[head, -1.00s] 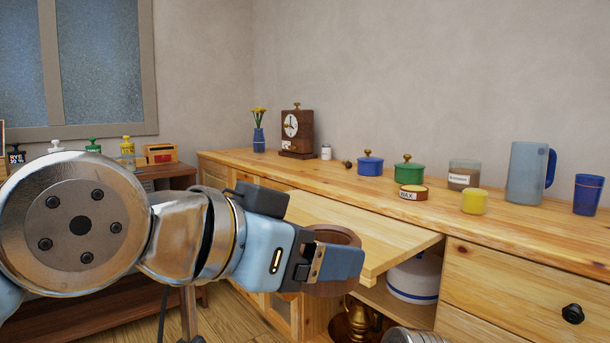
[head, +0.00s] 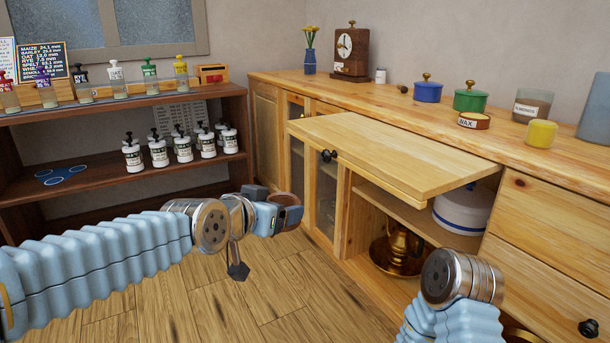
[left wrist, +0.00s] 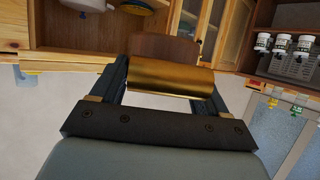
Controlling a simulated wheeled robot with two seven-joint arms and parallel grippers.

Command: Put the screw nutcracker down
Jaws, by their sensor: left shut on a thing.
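My left gripper (head: 286,216) is shut on the screw nutcracker (head: 290,205). In the head view the nutcracker is a small dark brown rounded wooden piece, partly hidden by the fingers. It is held in the air over the floor, left of the cabinet. In the left wrist view the nutcracker shows as a brass cylinder (left wrist: 172,78) between the two fingers, with brown wood behind it. My right arm shows at the lower right of the head view; its gripper is out of view.
A pull-out board (head: 390,155) sticks out bare from the cabinet. The open compartment below holds a brass pot (head: 398,250) and a white crock (head: 462,208). The countertop (head: 420,108) holds several pots.

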